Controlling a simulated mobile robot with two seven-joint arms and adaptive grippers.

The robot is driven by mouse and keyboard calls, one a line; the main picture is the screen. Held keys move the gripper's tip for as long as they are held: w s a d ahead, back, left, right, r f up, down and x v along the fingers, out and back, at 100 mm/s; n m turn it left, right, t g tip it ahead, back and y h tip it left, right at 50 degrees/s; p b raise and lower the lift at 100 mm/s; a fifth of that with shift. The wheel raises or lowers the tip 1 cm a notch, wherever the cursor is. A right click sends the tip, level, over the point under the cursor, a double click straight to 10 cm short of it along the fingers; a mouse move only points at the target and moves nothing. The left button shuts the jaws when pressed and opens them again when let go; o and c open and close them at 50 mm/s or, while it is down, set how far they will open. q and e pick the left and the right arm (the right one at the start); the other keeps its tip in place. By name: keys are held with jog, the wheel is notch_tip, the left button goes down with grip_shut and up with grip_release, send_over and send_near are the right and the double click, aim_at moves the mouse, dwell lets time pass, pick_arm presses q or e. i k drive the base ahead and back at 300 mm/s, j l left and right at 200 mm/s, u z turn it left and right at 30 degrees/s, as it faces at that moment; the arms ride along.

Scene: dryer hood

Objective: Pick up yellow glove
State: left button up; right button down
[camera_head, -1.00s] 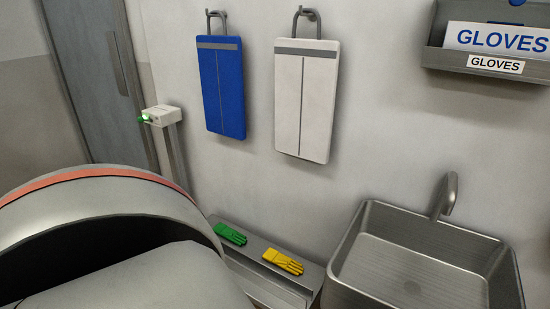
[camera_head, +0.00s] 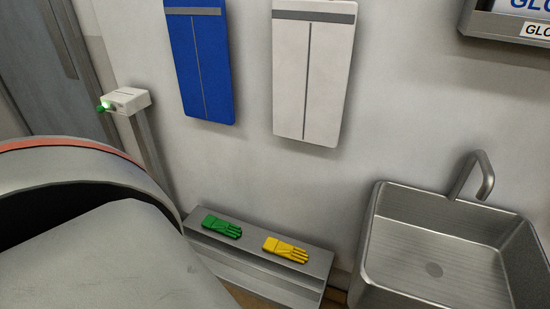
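The yellow glove (camera_head: 286,250) lies flat on top of a low grey metal bench (camera_head: 318,262) against the wall, with its fingers pointing right. A green glove (camera_head: 222,227) lies to its left on the same bench, apart from it. Neither of my grippers is in view.
A metal sink (camera_head: 440,250) with a tap (camera_head: 474,174) stands right of the bench. A large rounded grey hood (camera_head: 90,240) with a red band fills the lower left. A control box (camera_head: 125,100) stands on a post.

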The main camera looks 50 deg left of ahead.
aim_at(272, 245)
jog(key=j, duration=1.75)
jog(key=k, duration=0.05)
